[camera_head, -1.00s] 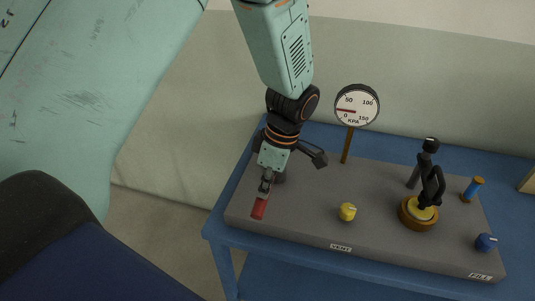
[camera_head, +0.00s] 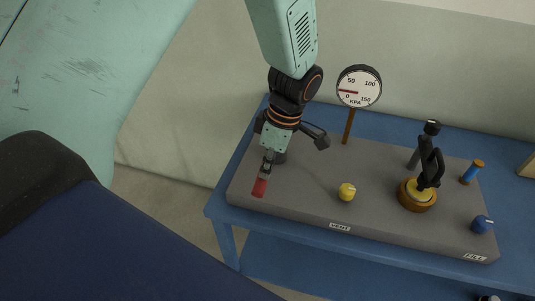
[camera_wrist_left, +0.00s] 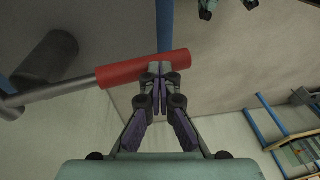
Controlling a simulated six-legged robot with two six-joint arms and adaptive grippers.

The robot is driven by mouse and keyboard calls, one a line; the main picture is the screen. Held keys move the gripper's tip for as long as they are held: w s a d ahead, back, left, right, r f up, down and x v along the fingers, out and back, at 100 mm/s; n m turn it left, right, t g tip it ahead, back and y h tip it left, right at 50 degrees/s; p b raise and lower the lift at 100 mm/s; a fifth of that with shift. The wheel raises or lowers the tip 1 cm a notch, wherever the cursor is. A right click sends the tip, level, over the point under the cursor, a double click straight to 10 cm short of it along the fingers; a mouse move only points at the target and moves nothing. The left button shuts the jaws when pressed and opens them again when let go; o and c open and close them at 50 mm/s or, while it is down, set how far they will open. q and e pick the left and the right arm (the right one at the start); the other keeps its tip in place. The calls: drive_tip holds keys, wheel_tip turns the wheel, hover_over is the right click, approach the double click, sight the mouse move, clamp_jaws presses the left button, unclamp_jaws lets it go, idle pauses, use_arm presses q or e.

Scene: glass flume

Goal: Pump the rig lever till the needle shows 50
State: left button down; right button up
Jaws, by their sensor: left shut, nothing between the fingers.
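The rig lever ends in a red grip (camera_head: 260,187) at the left front of the grey rig board (camera_head: 305,190). It shows large in the left wrist view (camera_wrist_left: 135,69), on a grey rod. My left gripper (camera_head: 267,171) is shut and empty, pointing down at the lever. In the wrist view its closed fingertips (camera_wrist_left: 159,72) meet or overlap the red grip; I cannot tell whether they touch. My right gripper is not recognisable in any view.
A yellow knob (camera_head: 347,192) sits by the VENT label. The board rests on a blue table (camera_head: 300,221).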

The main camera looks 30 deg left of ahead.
use_arm(q)
drive_tip(key=s+d+r+p, duration=0.1)
drive_tip(key=r, duration=0.5)
drive_tip(key=s+d+r, duration=0.1)
drive_tip(key=d+r, duration=0.1)
drive_tip(key=r, duration=0.4)
drive_tip(key=shift+s+r+p, duration=0.25)
drive_tip(key=shift+r+p, duration=0.15)
drive_tip(key=shift+w+f, duration=0.15)
drive_tip(key=shift+w, duration=0.1)
drive_tip(key=shift+s+d, duration=0.1)
drive_tip(key=shift+s, duration=0.1)
drive_tip(key=shift+w, duration=0.2)
drive_tip(key=shift+s, duration=0.2)
